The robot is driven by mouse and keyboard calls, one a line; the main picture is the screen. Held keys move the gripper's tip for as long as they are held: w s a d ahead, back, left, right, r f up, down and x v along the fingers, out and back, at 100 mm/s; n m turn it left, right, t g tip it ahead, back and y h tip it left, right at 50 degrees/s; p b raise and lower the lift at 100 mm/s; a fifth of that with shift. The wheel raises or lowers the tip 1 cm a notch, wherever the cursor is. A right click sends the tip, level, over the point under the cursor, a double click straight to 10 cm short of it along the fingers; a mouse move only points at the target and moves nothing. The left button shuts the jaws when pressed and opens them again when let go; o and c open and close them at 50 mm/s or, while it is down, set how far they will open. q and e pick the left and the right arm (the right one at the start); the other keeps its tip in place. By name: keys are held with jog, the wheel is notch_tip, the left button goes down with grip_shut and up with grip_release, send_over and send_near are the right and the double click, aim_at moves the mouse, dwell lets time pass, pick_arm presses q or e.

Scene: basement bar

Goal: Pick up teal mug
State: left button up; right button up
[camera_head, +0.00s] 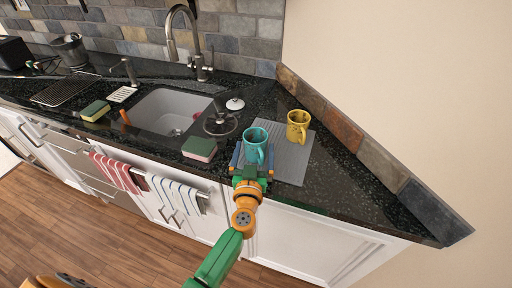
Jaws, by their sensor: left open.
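The teal mug (254,142) stands upright on the left part of a grey ribbed mat (292,156) on the dark counter. Its handle faces the front edge of the counter. My left gripper (252,156) is at the mug's near side, low over the front edge of the mat. It is open, with one finger to the left of the mug and one to the right. I cannot tell whether a finger touches the mug. My right gripper is not in view.
A yellow mug (298,126) stands on the mat just right of the teal mug. A green and pink sponge (200,149) lies left of my gripper. A glass lid (220,124) and the sink (168,111) are further left. The counter right of the mat is clear.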

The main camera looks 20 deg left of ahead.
aim_at(256, 138)
pick_arm(q)
jog(key=x, duration=0.1)
jog(key=f+x, duration=0.1)
jog(key=x, duration=0.1)
jog(key=shift+w+a, duration=0.1)
jog(key=shift+w, duration=0.15)
jog(key=shift+s+r, duration=0.25)
jog(key=shift+s, duration=0.1)
jog(key=c, duration=0.7)
jog(key=shift+w, duration=0.1)
jog(key=c, duration=0.8)
